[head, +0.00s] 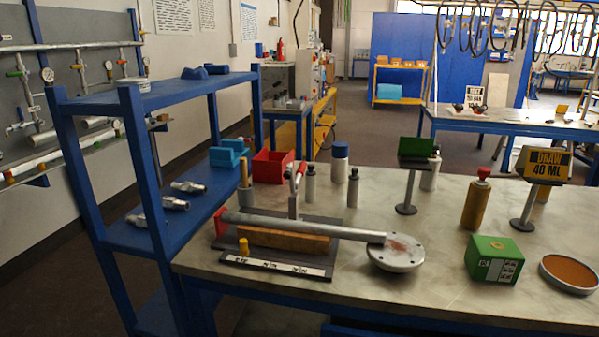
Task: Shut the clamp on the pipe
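A grey pipe (310,228) lies across a wooden block (284,241) on a dark base plate (313,275) at the table's left front. A metal clamp (293,203) stands behind the pipe's middle, with its lever upright and a red grip (302,170) at the top. I cannot tell whether any clamp part touches the pipe. A red piece (220,222) is at the pipe's left end. A round grey flange with bolt holes (397,255) is at its right end. Neither of my grippers is in view.
Bottles (352,188), a green display on a stand (416,150) and a red bin (272,167) are behind. A green box (493,260) is right. A blue shelf (160,95) flanks the table's left.

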